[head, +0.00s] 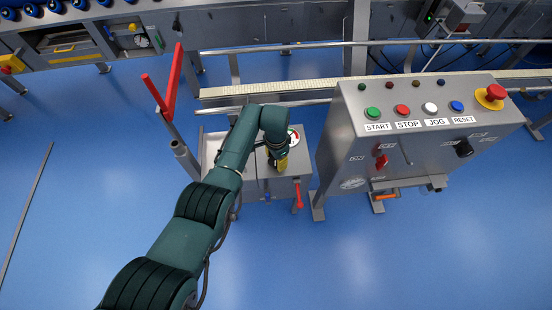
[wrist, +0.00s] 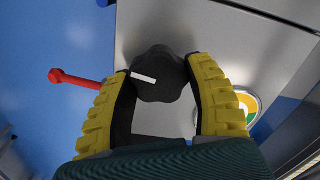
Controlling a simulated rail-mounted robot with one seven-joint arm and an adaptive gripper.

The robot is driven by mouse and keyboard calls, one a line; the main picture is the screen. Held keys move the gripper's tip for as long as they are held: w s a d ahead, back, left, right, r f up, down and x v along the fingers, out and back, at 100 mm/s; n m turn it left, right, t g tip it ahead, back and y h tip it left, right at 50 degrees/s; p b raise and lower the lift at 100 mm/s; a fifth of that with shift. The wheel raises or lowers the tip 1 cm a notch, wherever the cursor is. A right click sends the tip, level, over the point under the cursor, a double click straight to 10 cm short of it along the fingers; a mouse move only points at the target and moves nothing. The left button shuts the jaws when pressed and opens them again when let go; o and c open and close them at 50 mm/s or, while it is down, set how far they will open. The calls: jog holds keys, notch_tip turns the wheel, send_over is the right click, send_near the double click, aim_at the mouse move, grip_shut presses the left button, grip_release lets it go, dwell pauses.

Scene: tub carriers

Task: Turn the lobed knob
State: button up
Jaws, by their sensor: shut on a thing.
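The lobed knob (wrist: 165,62) is dark, with a white pointer mark, and sits on a grey metal face in the wrist view. The mark lies nearly level in the picture, tilted slightly down to the right. My gripper (wrist: 160,78) has one yellow-padded finger on each side of the knob and is shut on it. In the head view my gripper (head: 280,164) is at the low metal box (head: 306,158) left of the button console. The knob is hidden there by my arm and gripper.
A red-handled lever (wrist: 75,78) sticks out left of the knob; a round coloured gauge (wrist: 241,106) is at right. The button console (head: 350,125) stands right of the box. A red lever (head: 173,85) rises behind my arm. Blue floor is open in front.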

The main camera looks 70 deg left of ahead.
jog(key=shift+s+f, duration=0.1)
jog(key=shift+f, duration=0.05)
jog(key=o, duration=1.2)
jog(key=shift+r, duration=0.25)
notch_tip(320, 180, up, 12)
jog(key=shift+f, duration=0.15)
